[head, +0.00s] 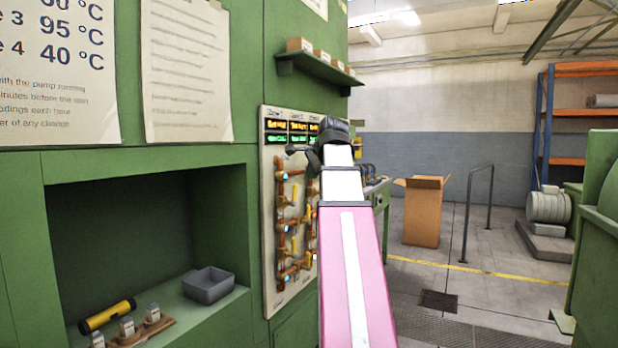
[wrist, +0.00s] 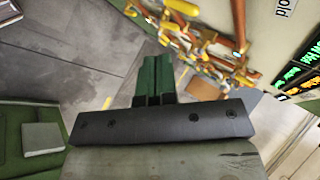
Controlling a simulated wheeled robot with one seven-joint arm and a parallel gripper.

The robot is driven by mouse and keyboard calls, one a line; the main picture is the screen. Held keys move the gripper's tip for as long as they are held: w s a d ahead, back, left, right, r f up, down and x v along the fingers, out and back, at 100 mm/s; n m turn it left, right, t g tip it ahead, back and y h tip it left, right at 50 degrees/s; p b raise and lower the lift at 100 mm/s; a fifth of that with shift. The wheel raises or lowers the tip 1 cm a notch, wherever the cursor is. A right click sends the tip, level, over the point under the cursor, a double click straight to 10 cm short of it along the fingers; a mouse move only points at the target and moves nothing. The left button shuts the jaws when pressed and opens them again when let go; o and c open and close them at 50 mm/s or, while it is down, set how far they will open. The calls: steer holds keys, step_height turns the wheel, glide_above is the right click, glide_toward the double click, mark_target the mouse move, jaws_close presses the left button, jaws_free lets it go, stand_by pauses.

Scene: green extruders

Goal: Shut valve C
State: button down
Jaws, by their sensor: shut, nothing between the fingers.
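A cream valve panel (head: 268,225) is mounted on the green machine wall in the head view, with copper pipes (head: 282,205) and several yellow valve levers. I cannot read which lever belongs to valve C. In the wrist view the pipes show at the upper right, with a yellow lever (wrist: 184,7) among them. My gripper (head: 292,150) is in front of the upper part of the panel and hides some of it. In the wrist view my gripper's green fingers (wrist: 156,70) are together and empty, apart from the levers in the picture.
Lit displays (head: 275,125) sit at the panel's top, below a shelf (head: 310,68) with small boxes. At left a recess holds a grey bin (head: 209,286) and a yellow-black flashlight (head: 106,316). A cardboard box (head: 422,215) stands on the open floor behind.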

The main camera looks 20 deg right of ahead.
mark_target(294, 194)
steer(key=w+r+x, duration=0.1)
steer(key=w+x, duration=0.1)
steer(key=x, duration=0.9)
steer(key=shift+r, duration=0.2)
steer(key=shift+w+d+g+y, duration=0.2)
steer(key=shift+w+g+y, duration=0.15)
steer(key=shift+g+y, duration=0.05)
stand_by(0.3)
steer(key=shift+m+g+y, duration=0.5)
steer(key=shift+y, duration=0.1)
steer(key=w+d+f, duration=0.2)
steer(key=d, duration=0.1)
steer(key=shift+w+d+f, duration=0.25)
steer(key=shift+w+d, duration=0.05)
steer(key=shift+w, duration=0.05)
steer(key=shift+a, duration=0.1)
steer(key=shift+s+a+f, duration=0.1)
steer(key=shift+s+a, duration=0.4)
steer(key=shift+a, duration=0.05)
